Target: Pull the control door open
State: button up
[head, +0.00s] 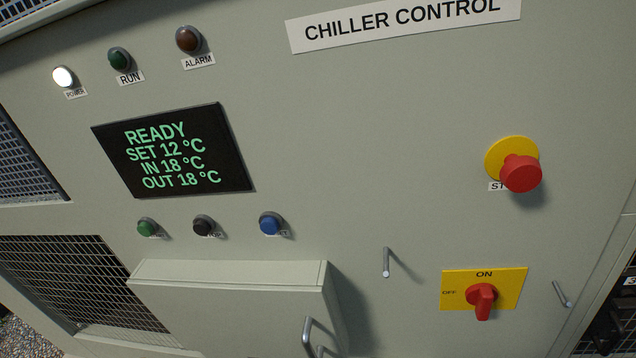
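The grey chiller control panel (400,130) fills most of the head view, tilted in the picture. At the lower left a pale box-like cover (235,300) stands out from it. A bent metal handle (308,333) sits near the cover's right end, partly cut off by the bottom edge. I cannot tell for certain whether this cover or the larger panel is the control door. No open gap shows on either one. A short metal rod (387,262) sticks out right of the cover. My gripper is not in view.
A red stop button (520,173) and a red rotary switch (482,300), pointing near ON, protrude at the right. A lit display (173,152) reads READY. A blue button (270,223) sits above the cover. Another small rod (562,294) stands right of the switch.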

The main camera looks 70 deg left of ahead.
aim_at(244, 320)
jog(key=k, duration=0.5)
jog(key=u, duration=2.35)
jog(key=k, duration=0.35)
jog(key=z, duration=0.6)
